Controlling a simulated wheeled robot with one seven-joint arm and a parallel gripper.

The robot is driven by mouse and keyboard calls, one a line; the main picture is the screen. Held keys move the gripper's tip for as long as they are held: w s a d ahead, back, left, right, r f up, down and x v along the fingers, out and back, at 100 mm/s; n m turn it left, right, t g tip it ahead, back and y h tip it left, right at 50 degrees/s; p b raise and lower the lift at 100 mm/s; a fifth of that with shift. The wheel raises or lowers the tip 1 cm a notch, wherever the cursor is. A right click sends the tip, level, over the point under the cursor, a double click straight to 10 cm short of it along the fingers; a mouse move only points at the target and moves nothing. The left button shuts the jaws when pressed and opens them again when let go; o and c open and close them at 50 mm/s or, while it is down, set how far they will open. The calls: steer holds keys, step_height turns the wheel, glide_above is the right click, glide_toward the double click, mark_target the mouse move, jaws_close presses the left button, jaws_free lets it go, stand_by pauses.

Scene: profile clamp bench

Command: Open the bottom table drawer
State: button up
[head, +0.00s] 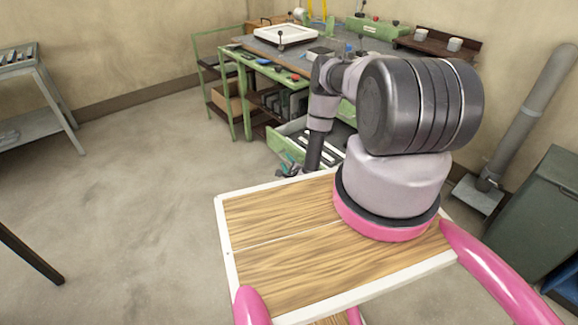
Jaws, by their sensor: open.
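The green work table (262,85) stands at the back centre, with a grey top. Low on its right part, a green drawer (280,130) sticks out from the table, with several pale strips lying in it. My arm covers the drawer's right side, so I cannot see its full extent or whether other drawers lie above or below it. My gripper (289,168) is small in the view, at the drawer's near left corner, low down. It is open. I cannot tell whether its fingers touch the drawer front or handle.
A white tray (286,34) and small tools lie on the table top. Shelves with boxes (228,103) fill the table's left side. A grey side table (35,95) stands far left. A dark green cabinet (545,215) and a pipe stand right. The floor (130,200) at left is clear.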

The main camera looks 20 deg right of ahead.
steer(key=v, duration=1)
steer(key=shift+s, duration=0.15)
